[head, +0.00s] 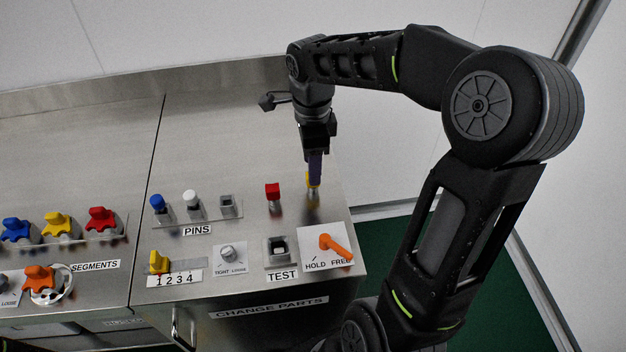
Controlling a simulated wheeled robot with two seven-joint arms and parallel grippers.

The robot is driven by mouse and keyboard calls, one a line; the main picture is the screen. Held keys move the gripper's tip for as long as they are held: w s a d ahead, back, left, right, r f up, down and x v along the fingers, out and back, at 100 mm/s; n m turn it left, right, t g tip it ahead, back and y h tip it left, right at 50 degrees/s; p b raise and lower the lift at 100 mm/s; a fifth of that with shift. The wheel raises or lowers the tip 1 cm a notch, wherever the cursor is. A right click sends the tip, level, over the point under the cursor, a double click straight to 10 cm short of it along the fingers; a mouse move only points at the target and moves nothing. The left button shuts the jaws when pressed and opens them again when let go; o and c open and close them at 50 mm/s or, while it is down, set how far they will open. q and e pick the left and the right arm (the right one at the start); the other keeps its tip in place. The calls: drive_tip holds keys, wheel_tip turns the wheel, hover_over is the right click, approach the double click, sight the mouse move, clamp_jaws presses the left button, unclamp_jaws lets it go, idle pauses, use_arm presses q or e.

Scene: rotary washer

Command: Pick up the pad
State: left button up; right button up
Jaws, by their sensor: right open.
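No part is labelled as the pad; I cannot tell for sure which one it is. A small yellow piece (312,180) sits on a short metal post at the right of the steel counter. A red block (272,191) sits on a similar post just left of it. My right gripper (315,172) points down from above, right over the yellow piece, and is open. Its purplish finger overlaps the yellow piece and partly hides it; whether they touch is unclear. My left gripper is not in view.
A PINS rack holds a blue pin (157,203) and a white pin (191,199). In front are a TEST socket (281,249), an orange HOLD/FREE lever (334,245) and a yellow slider (159,262). SEGMENTS knobs (58,223) stand left. The counter's back is clear.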

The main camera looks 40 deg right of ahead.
drive_tip(key=shift+s+f+p, duration=0.1)
drive_tip(key=shift+f+p, duration=0.4)
drive_tip(key=shift+f, duration=2.1)
clamp_jaws()
